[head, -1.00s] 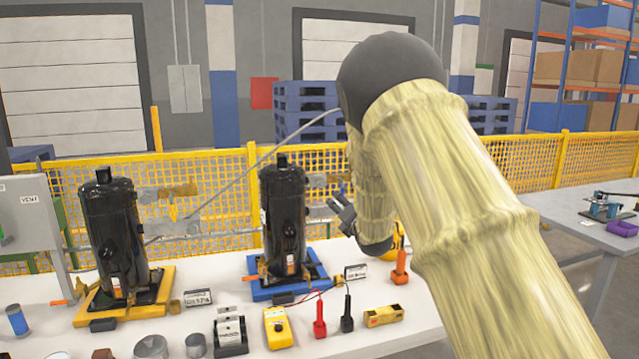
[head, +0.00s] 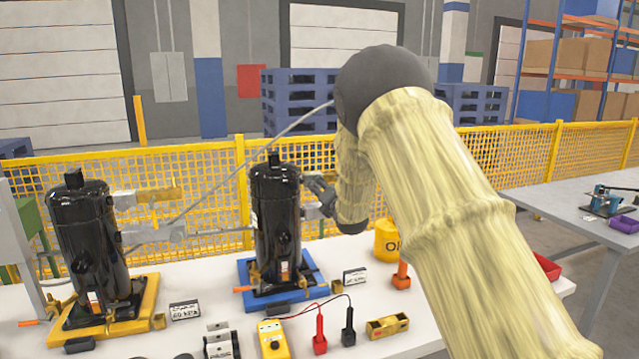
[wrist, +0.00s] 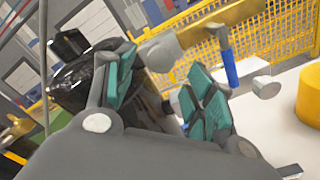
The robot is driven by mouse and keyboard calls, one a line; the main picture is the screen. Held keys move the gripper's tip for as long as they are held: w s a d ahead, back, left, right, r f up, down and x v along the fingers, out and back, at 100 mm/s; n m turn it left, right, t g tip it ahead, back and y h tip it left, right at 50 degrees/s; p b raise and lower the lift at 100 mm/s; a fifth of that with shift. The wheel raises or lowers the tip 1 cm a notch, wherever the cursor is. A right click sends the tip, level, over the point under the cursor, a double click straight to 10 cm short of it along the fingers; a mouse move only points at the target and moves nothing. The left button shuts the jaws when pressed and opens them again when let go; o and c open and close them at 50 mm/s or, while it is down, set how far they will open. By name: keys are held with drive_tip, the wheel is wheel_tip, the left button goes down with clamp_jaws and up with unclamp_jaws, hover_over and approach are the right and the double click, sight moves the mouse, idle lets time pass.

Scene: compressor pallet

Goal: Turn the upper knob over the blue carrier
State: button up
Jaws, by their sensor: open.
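The black compressor (head: 277,225) stands upright on the blue carrier (head: 316,281) on the white table. My gripper (head: 318,192) is at the compressor's upper right side, and it hides most of the fittings there in the head view. In the wrist view my gripper (wrist: 163,90) is open, with teal pads apart. A grey rounded knob-like end (wrist: 161,52) on a brass-coloured fitting shows just beyond and between the fingers. I cannot tell whether a finger touches it. The compressor (wrist: 75,88) is at the left of that view.
A second compressor (head: 90,240) stands on a yellow carrier (head: 148,300) at left. A yellow meter (head: 272,340), test leads, labels and an orange-handled item (head: 401,277) lie in front. A yellow container (head: 387,240) stands right of my gripper. A yellow mesh fence (head: 200,170) runs behind.

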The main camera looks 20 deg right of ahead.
drive_tip(key=w+p, duration=0.1)
drive_tip(key=w, duration=0.4)
drive_tip(key=shift+w+d, duration=0.1)
drive_tip(key=shift+w, duration=0.15)
drive_tip(key=shift+c, duration=0.2)
drive_tip(key=c, duration=1)
drive_tip(key=shift+o, duration=0.2)
drive_tip(key=shift+d, duration=0.1)
